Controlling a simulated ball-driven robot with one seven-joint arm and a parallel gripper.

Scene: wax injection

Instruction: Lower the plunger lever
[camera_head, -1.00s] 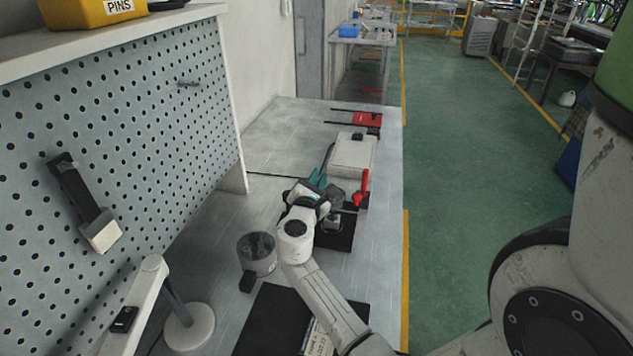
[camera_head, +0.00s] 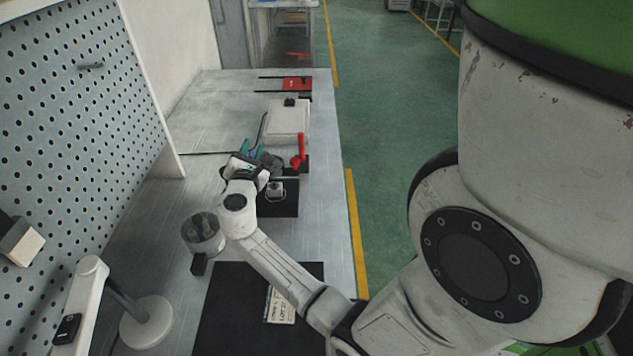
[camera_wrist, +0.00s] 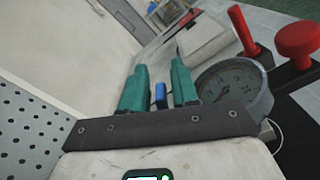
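An upright red handle (camera_head: 300,148) stands at the right side of the wax injector in the head view. In the wrist view a red handle (camera_wrist: 241,30) and a round red knob (camera_wrist: 298,40) show at the upper right, near a pressure gauge (camera_wrist: 232,88). I cannot tell which red part is the plunger lever. My gripper (camera_wrist: 159,82) has teal fingers spread apart, left of the gauge and red parts. A small blue thing (camera_wrist: 161,95) shows between them, apart from both. My gripper (camera_head: 250,151) partly hides the injector in the head view.
A white box (camera_head: 288,121) and a red item (camera_head: 297,83) lie farther back on the metal bench (camera_head: 215,95). A round grey container (camera_head: 201,236) and a black mat (camera_head: 225,310) are nearer. A pegboard (camera_head: 75,130) borders the left; green floor is right.

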